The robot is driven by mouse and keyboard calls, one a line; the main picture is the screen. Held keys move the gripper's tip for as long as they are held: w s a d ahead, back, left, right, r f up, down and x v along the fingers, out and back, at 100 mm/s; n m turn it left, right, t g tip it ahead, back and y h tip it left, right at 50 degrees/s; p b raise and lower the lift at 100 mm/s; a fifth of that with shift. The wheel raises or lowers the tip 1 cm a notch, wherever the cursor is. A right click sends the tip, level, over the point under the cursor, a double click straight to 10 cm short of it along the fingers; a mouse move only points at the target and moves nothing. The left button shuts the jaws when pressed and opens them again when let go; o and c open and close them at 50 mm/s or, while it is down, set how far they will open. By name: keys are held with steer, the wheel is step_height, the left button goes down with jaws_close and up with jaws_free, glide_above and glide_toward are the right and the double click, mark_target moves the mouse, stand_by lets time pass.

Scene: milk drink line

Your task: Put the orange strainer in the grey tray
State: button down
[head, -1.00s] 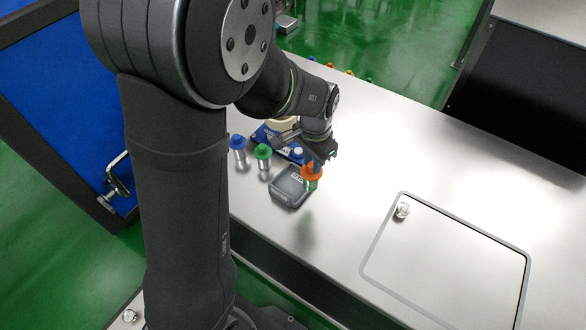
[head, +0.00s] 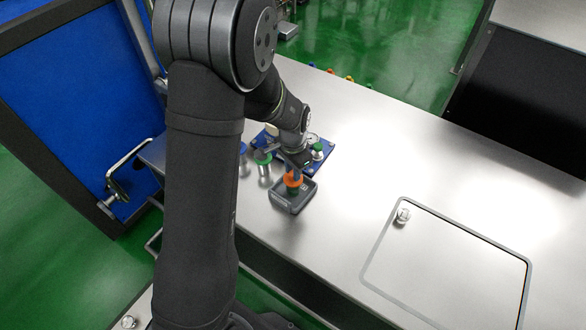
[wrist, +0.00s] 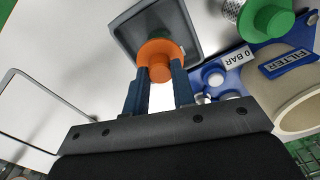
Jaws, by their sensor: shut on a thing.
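The orange strainer (head: 293,180) is held by my gripper (head: 292,171) over the grey tray (head: 282,201). In the wrist view the orange strainer (wrist: 160,56) sits between the two blue fingertips of my gripper (wrist: 161,75), which are shut on it. Behind it the grey tray (wrist: 186,22) shows. The lower part of the strainer is hidden in the wrist view. I cannot tell whether it touches the tray floor.
A green-topped strainer (head: 263,158) and a blue-topped one (head: 242,150) stand left of the tray. A blue panel (head: 322,160) with a gauge and knobs lies behind. The steel table (head: 400,160) is clear to the right.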

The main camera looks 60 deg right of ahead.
steer(key=shift+f, duration=0.15)
steer(key=c, duration=1.2)
jaws_free()
step_height(320, 180, up, 12)
steer(key=shift+r, duration=0.2)
steer(key=shift+f, duration=0.1)
step_height(320, 180, down, 12)
steer(key=shift+f, duration=0.1)
step_height(320, 180, up, 3)
steer(key=shift+f, duration=0.1)
steer(key=shift+r, duration=0.7)
